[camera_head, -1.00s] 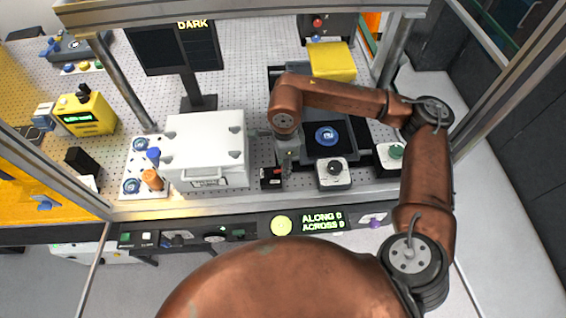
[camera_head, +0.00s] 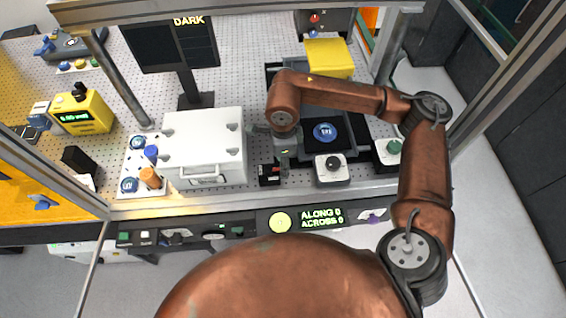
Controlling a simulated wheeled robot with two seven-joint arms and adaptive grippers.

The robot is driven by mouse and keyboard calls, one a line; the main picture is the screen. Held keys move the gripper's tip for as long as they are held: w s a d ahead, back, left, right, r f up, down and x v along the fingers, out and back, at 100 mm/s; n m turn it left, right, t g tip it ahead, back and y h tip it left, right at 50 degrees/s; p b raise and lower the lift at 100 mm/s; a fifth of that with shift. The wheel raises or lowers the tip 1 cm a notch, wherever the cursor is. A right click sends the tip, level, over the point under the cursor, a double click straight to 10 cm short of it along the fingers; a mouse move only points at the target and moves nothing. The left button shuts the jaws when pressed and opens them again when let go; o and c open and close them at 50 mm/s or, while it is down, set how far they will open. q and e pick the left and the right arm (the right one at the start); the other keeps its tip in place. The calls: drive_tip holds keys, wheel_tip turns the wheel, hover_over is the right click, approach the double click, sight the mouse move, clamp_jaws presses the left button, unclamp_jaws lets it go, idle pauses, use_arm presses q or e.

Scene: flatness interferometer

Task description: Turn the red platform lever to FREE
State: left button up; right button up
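A small black block (camera_head: 267,174) with a red part (camera_head: 276,169), which looks like the platform lever, sits at the front of the perforated table, right of the white box. Any lettering on it is too small to read. My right gripper (camera_head: 286,168) points down just right of the red part, very close to it. I cannot tell whether they touch. Its fingers are small and partly hidden by the wrist, so their opening is unclear. My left gripper is not in view.
A white box (camera_head: 203,146) stands left of the lever. A white block with a black knob (camera_head: 333,171) stands to the right, before a dark platform with a blue disc (camera_head: 324,132). A metal frame rail (camera_head: 240,201) runs along the front. A panel display (camera_head: 320,218) reads ALONG and ACROSS.

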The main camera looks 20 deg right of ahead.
drive_tip(key=shift+o, duration=0.5)
wheel_tip(320, 180, up, 12)
idle(0.3)
idle(0.4)
